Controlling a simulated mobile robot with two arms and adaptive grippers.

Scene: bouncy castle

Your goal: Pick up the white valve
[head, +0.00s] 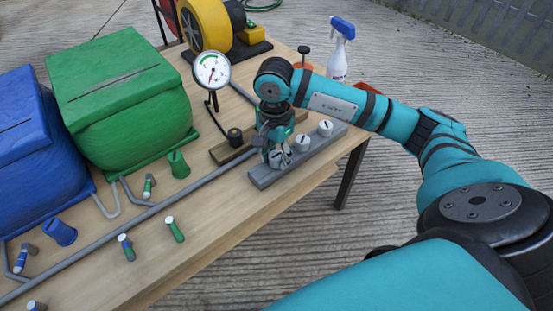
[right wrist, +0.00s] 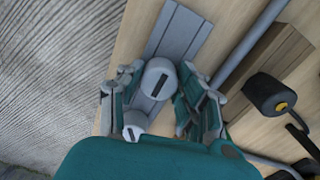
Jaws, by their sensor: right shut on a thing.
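A white valve (head: 281,158) with a dark slot in its round top stands on a grey rail (head: 262,181) near the table's edge. My right gripper (head: 273,148) reaches down over it and is shut on it. In the right wrist view the valve (right wrist: 159,78) sits between the two fingers (right wrist: 161,86), its top facing the camera. I cannot tell whether it is clear of the rail. Two other white valves (head: 303,142) (head: 326,128) stand on the same rail; one (right wrist: 135,124) shows in the wrist view. My left gripper is out of sight.
A pressure gauge (head: 212,71) and a dark wooden block with a black knob (head: 235,137) stand close by. Green (head: 118,95) and blue (head: 40,150) inflated cubes are at left. A grey pipe (head: 150,216) crosses the table. A spray bottle (head: 340,52) stands behind my arm.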

